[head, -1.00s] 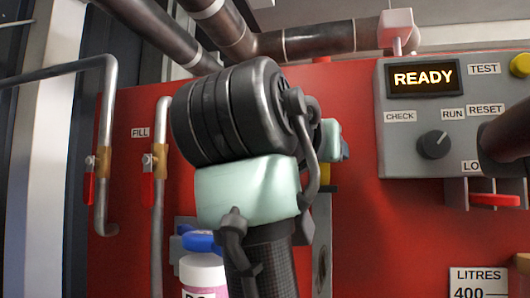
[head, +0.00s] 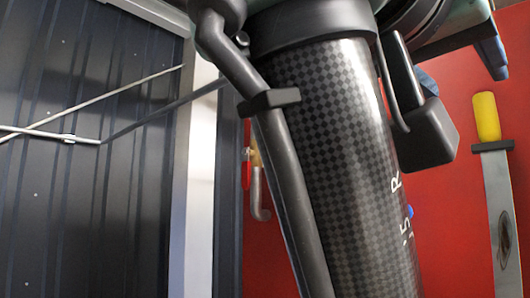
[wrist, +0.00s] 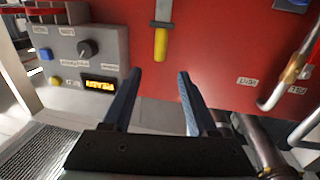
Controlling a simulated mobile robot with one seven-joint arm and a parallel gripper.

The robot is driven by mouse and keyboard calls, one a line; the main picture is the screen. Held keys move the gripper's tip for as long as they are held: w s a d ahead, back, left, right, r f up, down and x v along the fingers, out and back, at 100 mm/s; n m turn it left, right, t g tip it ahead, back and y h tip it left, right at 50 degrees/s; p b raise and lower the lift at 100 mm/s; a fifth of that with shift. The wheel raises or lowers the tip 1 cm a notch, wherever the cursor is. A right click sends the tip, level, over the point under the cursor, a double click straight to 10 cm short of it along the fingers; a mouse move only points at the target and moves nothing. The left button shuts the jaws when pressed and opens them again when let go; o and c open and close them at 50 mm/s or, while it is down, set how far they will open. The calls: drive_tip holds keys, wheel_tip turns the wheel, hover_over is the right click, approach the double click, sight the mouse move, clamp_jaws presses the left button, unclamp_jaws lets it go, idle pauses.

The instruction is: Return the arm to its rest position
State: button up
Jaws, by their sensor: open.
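My gripper (wrist: 159,75) shows in the wrist view with its two blue-grey fingers apart and nothing between them. Its fingertips point toward the red pump housing (wrist: 215,50), which the wrist view shows upside down. My arm fills the middle of the head view, with its checkered black link upright and close to the camera. It hides much of the red housing there.
A yellow-handled lever (head: 487,117) stands at the right and also shows in the wrist view (wrist: 160,44). The grey control panel (wrist: 110,48) has a dark knob and a lit display. A red valve handle (head: 246,170) sits left of my arm. Dark ribbed wall panels (head: 80,200) fill the left.

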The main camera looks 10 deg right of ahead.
idle(0.4)
drive_tip(key=w+a+f+n+t+y+b, duration=0.6)
drive_tip(key=w+a+f+n+t, duration=0.35)
drive_tip(key=f, duration=0.45)
drive_tip(key=s+a+f+n+t+y+b, duration=0.2)
drive_tip(key=s+a+f+t+y+b, duration=0.1)
drive_tip(key=s+a+f+t+y, duration=0.5)
drive_tip(key=a+y, duration=0.1)
drive_tip(key=a, duration=0.1)
drive_tip(key=shift+s+a+f+t+b, duration=0.15)
drive_tip(key=shift+a+f+t+b, duration=0.15)
drive_tip(key=shift+t+b, duration=0.05)
drive_tip(key=shift+c, duration=0.6)
drive_tip(key=shift+d, duration=0.15)
